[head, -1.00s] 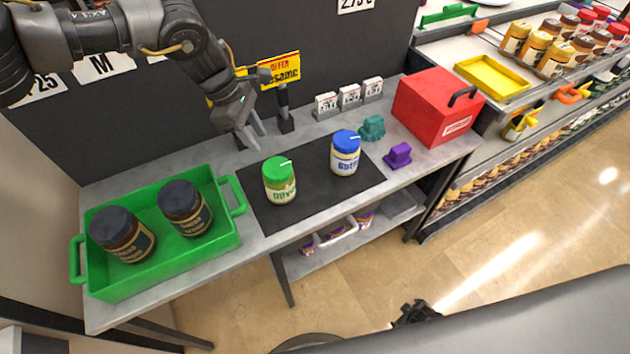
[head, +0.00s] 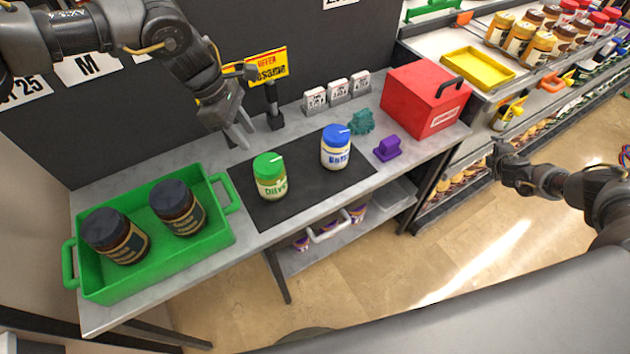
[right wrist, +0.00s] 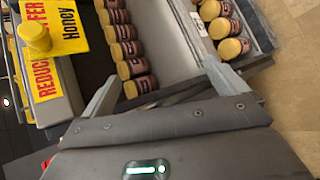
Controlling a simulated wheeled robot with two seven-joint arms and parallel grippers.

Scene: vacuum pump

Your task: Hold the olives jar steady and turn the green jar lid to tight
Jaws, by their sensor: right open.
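The olives jar (head: 270,185) stands upright on the dark mat (head: 305,192) on the table, with its green lid (head: 268,163) on top. A white mark shows on the lid. My left gripper (head: 241,137) hangs above the table behind and to the left of the olives jar, apart from it. Its two fingers show with a narrow gap between them, and nothing is seen held. My right gripper (head: 497,152) is out to the right, over the floor by the shelves, far from the jar. In the right wrist view its fingers (right wrist: 158,85) are spread and empty.
A blue-lidded jar (head: 335,152) stands right of the olives jar on the mat. A green tray (head: 152,272) with two dark-lidded jars is at the left. A purple object (head: 387,149), a teal object (head: 361,122) and a red box (head: 424,100) are at the right. Price tags and a sign stand behind.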

